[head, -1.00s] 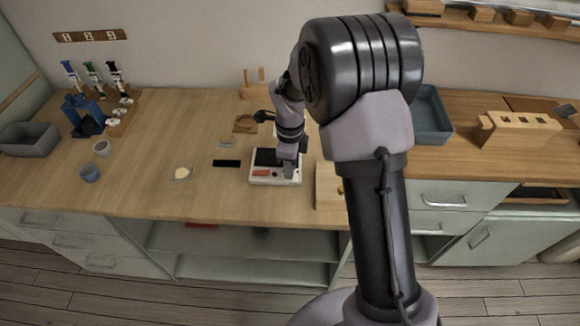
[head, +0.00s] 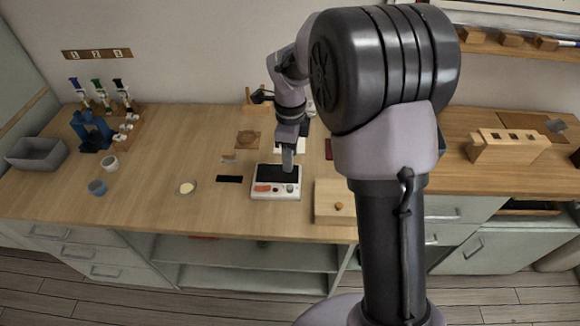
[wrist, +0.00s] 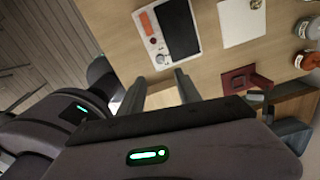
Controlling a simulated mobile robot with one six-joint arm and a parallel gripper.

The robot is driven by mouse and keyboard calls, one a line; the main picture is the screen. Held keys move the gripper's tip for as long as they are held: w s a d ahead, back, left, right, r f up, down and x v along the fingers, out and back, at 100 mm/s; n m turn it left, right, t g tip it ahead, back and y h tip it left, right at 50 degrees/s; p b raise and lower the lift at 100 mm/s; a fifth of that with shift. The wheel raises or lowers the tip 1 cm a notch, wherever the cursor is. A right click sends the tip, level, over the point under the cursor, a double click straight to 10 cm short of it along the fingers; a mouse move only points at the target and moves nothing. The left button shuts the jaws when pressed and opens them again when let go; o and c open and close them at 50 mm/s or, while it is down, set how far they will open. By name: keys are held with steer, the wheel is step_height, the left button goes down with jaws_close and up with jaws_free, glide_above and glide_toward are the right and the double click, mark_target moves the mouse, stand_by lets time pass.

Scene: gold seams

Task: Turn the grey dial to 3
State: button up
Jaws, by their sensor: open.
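A white device (head: 262,196) with a black top plate and a red-orange panel sits on the wooden counter. It also shows in the wrist view (wrist: 184,57). Its grey dial (wrist: 160,59) is a small round knob at the device's near corner; in the head view the dial (head: 290,189) is tiny, and its setting is too small to read. My gripper (head: 288,168) is above the device's right part, behind the dial in the head view. In the wrist view my gripper (wrist: 160,84) has its two fingers apart, with nothing between them, pointing towards the dial without touching it.
A wooden block with a knob (head: 339,207) stands right of the device. A black strip (head: 229,179) and a shallow dish (head: 186,187) lie to the left. A dark red object (wrist: 246,80) and orange-topped jars (wrist: 306,60) show in the wrist view. Counter left of the device is mostly clear.

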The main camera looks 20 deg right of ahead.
step_height(320, 180, up, 5)
steer(key=shift+r+p, duration=0.1)
steer(key=shift+p, duration=0.5)
